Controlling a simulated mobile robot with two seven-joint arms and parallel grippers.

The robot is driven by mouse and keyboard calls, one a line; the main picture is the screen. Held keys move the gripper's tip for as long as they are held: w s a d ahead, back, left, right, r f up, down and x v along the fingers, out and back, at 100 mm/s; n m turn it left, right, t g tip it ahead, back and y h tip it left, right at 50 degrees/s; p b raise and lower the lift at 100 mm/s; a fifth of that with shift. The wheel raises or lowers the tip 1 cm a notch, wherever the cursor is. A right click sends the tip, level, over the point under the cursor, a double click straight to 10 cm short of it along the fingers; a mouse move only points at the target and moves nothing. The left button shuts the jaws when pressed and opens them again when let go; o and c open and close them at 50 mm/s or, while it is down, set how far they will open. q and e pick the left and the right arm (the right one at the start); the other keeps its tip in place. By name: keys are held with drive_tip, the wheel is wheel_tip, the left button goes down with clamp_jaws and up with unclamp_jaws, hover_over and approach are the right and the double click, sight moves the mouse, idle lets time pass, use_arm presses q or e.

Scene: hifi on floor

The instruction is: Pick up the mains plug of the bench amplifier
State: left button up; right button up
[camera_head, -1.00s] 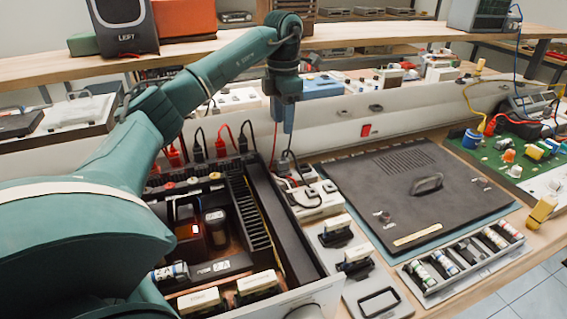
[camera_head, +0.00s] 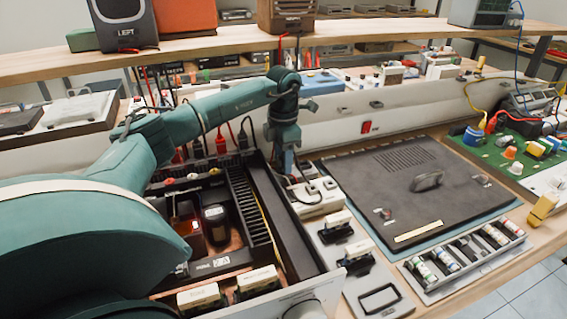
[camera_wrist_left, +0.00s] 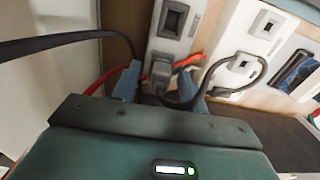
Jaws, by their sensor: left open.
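My left gripper (camera_head: 287,163) is open and points down behind the open bench amplifier (camera_head: 325,285), by the white socket strip (camera_head: 322,203). In the left wrist view its blue fingers (camera_wrist_left: 163,82) stand on either side of a grey mains plug (camera_wrist_left: 161,68), which sits at the strip. I cannot tell whether either finger touches it. A black cable (camera_wrist_left: 248,87) loops close by the right finger. In the head view the gripper mostly hides the plug. My right gripper is not in view.
A dark lid (camera_head: 400,215) with a handle lies on a mat to the right. A tray (camera_head: 430,287) of small parts is in front of it. A long white panel (camera_head: 345,130) runs behind the gripper. Red and black leads (camera_head: 221,140) rise at the amplifier's back left.

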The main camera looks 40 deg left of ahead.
use_arm(q)
drive_tip(key=shift+c, duration=0.4)
clamp_jaws()
drive_tip(key=shift+r, duration=0.15)
